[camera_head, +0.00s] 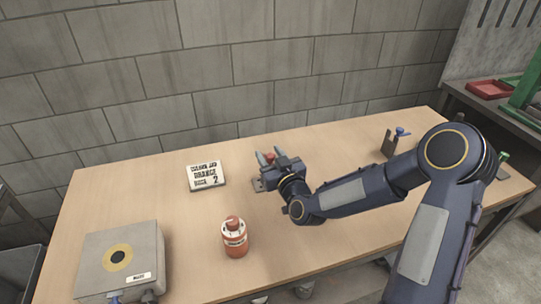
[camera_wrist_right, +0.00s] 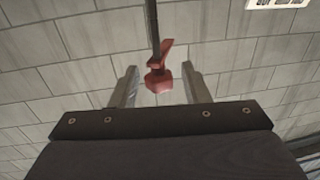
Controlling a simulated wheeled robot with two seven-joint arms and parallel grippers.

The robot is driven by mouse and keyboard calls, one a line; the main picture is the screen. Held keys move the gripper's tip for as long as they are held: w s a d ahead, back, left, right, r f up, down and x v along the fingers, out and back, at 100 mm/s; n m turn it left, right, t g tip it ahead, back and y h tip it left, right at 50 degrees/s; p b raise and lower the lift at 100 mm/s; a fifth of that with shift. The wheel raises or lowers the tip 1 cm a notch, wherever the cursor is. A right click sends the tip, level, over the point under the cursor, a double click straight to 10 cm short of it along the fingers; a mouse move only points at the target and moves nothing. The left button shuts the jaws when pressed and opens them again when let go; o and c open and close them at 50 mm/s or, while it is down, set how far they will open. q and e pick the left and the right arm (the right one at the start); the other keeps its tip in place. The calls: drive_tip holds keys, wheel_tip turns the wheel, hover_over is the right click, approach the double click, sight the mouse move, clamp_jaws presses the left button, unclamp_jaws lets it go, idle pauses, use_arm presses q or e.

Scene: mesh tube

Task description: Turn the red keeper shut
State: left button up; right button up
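The red keeper (camera_wrist_right: 159,78) shows in the right wrist view as a small red piece with a blocky lower end and a slanted tab, on a thin dark rod. My right gripper (camera_wrist_right: 158,88) is open, with one finger on each side of the keeper and visible gaps between. In the head view, a bit of red (camera_head: 269,156) shows between the fingertips of my right gripper (camera_head: 268,157), above a small grey base (camera_head: 258,185). The gripper and wrist hide most of the fixture there. My left gripper is in neither view.
An orange bottle (camera_head: 235,240) stands near the table's front. A white lettered sign (camera_head: 206,176) lies left of the gripper. A grey box (camera_head: 122,262) with a yellow ring is at front left. A dark holder (camera_head: 389,143) stands at right. The table's left-middle is clear.

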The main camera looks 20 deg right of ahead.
clamp_jaws()
drive_tip(key=h+b, duration=0.1)
drive_tip(key=m+h+b, duration=0.1)
drive_tip(key=shift+a+f+m+b, duration=0.15)
drive_tip(key=shift+m+b, duration=0.15)
drive_tip(key=shift+b, duration=0.05)
drive_tip(key=m+h+b, duration=0.1)
drive_tip(key=h, duration=0.2)
drive_tip(key=shift+m, duration=0.3)
drive_tip(key=shift+r+m+h+b, duration=0.25)
drive_tip(key=shift+m+h, duration=0.45)
drive_tip(key=shift+h, duration=0.4)
drive_tip(key=shift+d, duration=0.2)
drive_tip(key=shift+o, duration=0.4)
unclamp_jaws()
drive_tip(key=shift+s+f, duration=0.1)
